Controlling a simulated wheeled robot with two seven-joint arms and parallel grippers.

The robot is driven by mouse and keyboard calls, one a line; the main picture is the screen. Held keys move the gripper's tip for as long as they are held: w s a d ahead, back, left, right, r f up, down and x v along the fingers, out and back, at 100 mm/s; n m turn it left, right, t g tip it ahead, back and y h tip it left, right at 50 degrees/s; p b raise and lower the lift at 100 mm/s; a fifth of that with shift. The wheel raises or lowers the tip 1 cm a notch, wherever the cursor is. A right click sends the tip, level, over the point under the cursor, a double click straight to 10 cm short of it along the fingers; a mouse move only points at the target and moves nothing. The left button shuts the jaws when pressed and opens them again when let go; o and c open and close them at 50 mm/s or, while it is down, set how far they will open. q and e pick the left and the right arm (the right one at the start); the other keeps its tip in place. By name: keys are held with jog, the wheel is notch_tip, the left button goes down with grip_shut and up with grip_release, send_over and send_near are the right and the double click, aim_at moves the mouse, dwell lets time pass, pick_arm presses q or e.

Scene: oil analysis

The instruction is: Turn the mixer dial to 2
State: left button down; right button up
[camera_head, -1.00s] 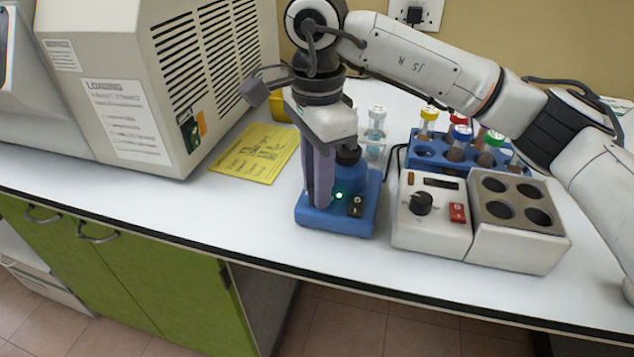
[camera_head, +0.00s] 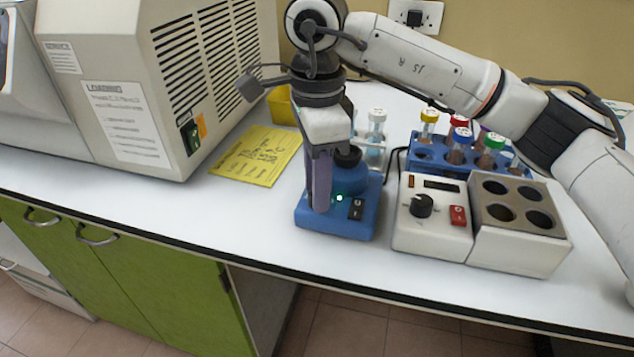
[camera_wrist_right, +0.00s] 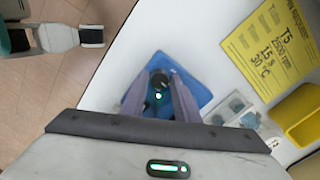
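The mixer (camera_head: 362,222) is a blue device with a black cup on top, a black switch and a lit green light, standing on the white bench. My right gripper (camera_head: 320,207) points down at the front left of the mixer. In the right wrist view, its two purple-grey fingers (camera_wrist_right: 160,82) stand on both sides of the black mixer dial (camera_wrist_right: 160,78) and seem closed on it. In the head view the fingers hide the dial. The number it points to cannot be read. My left gripper is not seen.
A white heater block (camera_head: 432,232) with its own black knob stands close right of the mixer. Behind it is a blue rack (camera_head: 430,160) of capped tubes. A yellow note (camera_head: 257,156) lies left, beside a large beige machine (camera_head: 150,80). The bench front is clear.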

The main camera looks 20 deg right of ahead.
jog(key=shift+o, duration=1)
notch_tip(320, 180, up, 10)
jog(key=shift+r+p, duration=0.15)
jog(key=shift+p, duration=0.2)
